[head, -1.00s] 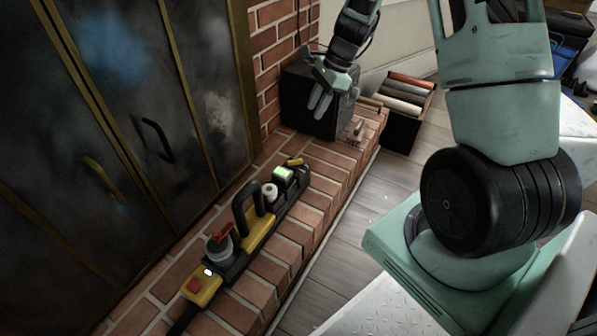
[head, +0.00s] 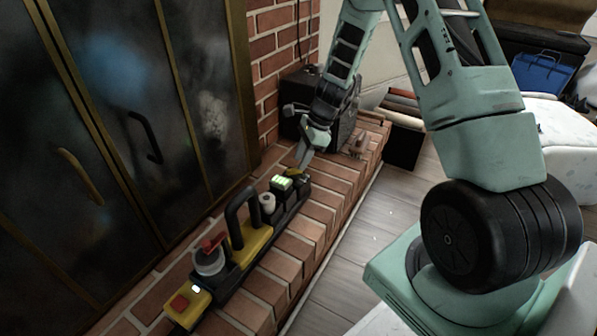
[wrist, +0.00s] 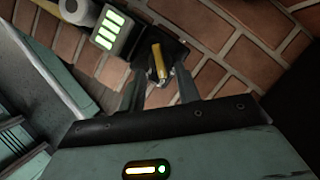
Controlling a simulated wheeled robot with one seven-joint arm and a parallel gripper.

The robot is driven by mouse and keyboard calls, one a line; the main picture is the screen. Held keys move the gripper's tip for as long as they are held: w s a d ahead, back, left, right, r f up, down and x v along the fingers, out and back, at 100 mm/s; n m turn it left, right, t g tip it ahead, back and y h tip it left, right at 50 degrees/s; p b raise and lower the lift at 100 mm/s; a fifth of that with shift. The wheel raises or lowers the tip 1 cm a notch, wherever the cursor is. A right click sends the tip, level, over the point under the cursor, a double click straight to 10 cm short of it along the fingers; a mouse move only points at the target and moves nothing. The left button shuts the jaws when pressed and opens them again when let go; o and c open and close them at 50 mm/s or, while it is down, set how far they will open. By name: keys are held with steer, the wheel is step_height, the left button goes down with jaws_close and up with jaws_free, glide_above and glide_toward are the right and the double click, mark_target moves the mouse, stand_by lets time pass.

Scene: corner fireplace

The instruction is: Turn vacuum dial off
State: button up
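The vacuum tool (head: 227,277) is a long black and yellow device lying on the brick hearth. At its far end is a dial with a yellow bar (wrist: 159,62), partly hidden by my gripper in the head view (head: 293,172). My gripper (head: 301,164) points down at this end. In the wrist view my gripper (wrist: 160,80) is open, with one finger on each side of the dial's yellow bar. I see gaps between the bar and both fingers; contact cannot be told. A green-lit display (wrist: 112,33) sits beside the dial.
A white knob (head: 267,202), a black handle (head: 242,219), a red lever (head: 211,244) and a red button on a yellow box (head: 180,302) line the tool. Dark fireplace doors (head: 110,130) stand at left. A black box (head: 300,105) stands behind my gripper.

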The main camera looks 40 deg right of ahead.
mark_target(295, 172)
steer(key=shift+b+x, duration=0.45)
steer(key=shift+x, duration=0.9)
jaws_close()
